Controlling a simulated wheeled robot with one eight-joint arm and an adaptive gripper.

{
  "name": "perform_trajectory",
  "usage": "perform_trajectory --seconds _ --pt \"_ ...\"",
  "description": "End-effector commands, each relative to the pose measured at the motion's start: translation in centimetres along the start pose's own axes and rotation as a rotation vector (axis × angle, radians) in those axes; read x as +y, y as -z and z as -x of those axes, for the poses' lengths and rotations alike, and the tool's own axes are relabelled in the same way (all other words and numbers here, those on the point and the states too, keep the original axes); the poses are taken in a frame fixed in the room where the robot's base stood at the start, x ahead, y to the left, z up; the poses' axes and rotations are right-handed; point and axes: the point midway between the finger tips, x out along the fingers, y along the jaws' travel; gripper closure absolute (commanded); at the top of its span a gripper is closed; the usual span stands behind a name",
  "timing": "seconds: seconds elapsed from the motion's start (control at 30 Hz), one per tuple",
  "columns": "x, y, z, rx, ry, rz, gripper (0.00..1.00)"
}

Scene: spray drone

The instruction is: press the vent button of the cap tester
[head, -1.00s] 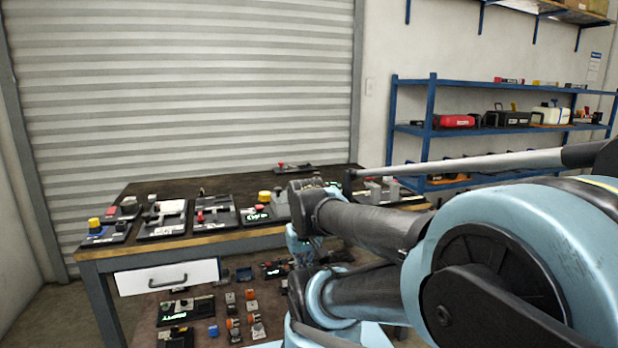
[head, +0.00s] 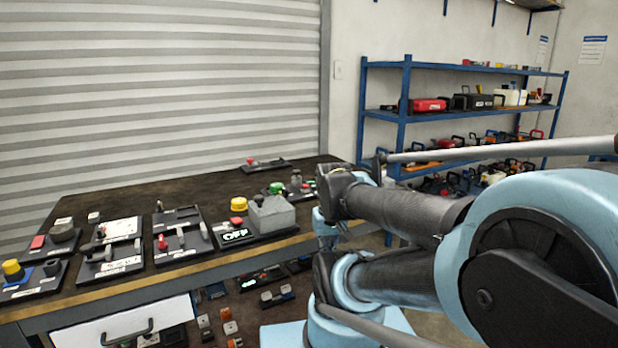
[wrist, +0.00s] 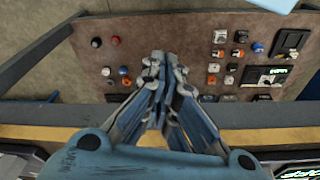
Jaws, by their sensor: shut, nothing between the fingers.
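My gripper (wrist: 161,62) is shut and empty in the wrist view, its fingers together above the lower shelf of the bench. In the head view my arm hides most of it. Several devices stand on the bench top. One near the front right has a lit green OFF display (head: 236,235), a red button (head: 236,223), a yellow dome (head: 239,204) and a grey block (head: 271,213). Behind it is a device with a green part (head: 277,188), partly hidden by my arm. I cannot tell which device is the cap tester, nor make out a vent button.
The dark bench (head: 130,192) has a wooden front edge and a white drawer (head: 130,325). Its lower shelf (wrist: 190,30) holds several small parts. More devices stand front left, including a white-panelled one (head: 121,229). A blue rack (head: 405,100) stands at the back right.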

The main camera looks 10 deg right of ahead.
Motion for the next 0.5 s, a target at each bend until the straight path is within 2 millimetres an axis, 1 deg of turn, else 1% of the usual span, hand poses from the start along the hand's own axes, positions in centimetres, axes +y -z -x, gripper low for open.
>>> perform_trajectory --seconds 0.17,0.2,0.27,0.37,0.47,0.5 --pt "0.0 0.0 0.0 0.0 0.0 0.0 1.0" --pt "0.0 -0.5 0.5 0.008 0.0 0.001 1.0" --pt "0.0 -0.4 1.0 0.01 0.0 0.003 1.0" --pt "0.0 0.9 2.3 0.003 0.0 0.013 1.0" --pt "0.1 3.1 4.3 -0.009 0.001 0.033 1.0" --pt "0.1 4.2 5.2 -0.015 0.002 0.041 1.0"
